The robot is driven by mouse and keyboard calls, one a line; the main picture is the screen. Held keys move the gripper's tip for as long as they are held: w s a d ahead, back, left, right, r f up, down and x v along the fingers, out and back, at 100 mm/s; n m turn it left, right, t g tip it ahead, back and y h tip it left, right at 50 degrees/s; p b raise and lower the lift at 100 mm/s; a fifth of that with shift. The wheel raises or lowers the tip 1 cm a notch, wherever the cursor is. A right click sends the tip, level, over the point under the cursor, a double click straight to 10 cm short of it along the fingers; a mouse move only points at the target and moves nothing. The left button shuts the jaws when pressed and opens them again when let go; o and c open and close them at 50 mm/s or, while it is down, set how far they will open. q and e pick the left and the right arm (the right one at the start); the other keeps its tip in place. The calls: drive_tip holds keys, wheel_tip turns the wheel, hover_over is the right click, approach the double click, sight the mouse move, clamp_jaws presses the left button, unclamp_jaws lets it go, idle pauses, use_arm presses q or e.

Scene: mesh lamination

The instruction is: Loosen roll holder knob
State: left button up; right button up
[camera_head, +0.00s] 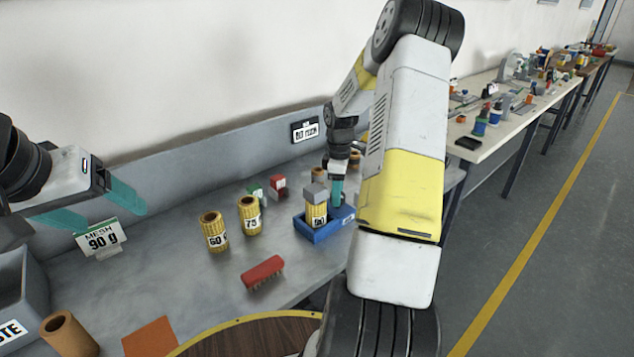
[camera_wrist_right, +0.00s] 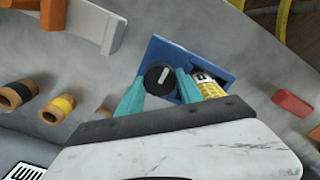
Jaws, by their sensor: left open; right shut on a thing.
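The roll holder is a blue tray (camera_head: 312,235) on the bench, also in the right wrist view (camera_wrist_right: 161,47). A yellow roll (camera_head: 317,213) labelled 90 stands in it, with a grey block on top. A round black knob (camera_wrist_right: 159,78) with a white line sits on the holder; in the head view I cannot make it out. My right gripper (camera_wrist_right: 160,87) is shut on the knob, one teal finger on each side; its fingers also show in the head view (camera_head: 337,190). My left gripper (camera_head: 95,206) is open and empty above the bench at the left.
Yellow rolls labelled 60 (camera_head: 214,232) and 75 (camera_head: 250,215) stand left of the holder. A red brush (camera_head: 263,272) lies in front. A "90 g" mesh sign (camera_head: 101,237) is below my left gripper. My right arm hides the bench's right part.

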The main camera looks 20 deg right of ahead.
idle(0.5)
drive_tip(key=o, duration=1.4)
drive_tip(key=shift+c, duration=0.2)
wheel_tip(320, 180, up, 7)
drive_tip(key=shift+f, duration=0.2)
drive_tip(key=shift+r, duration=0.65)
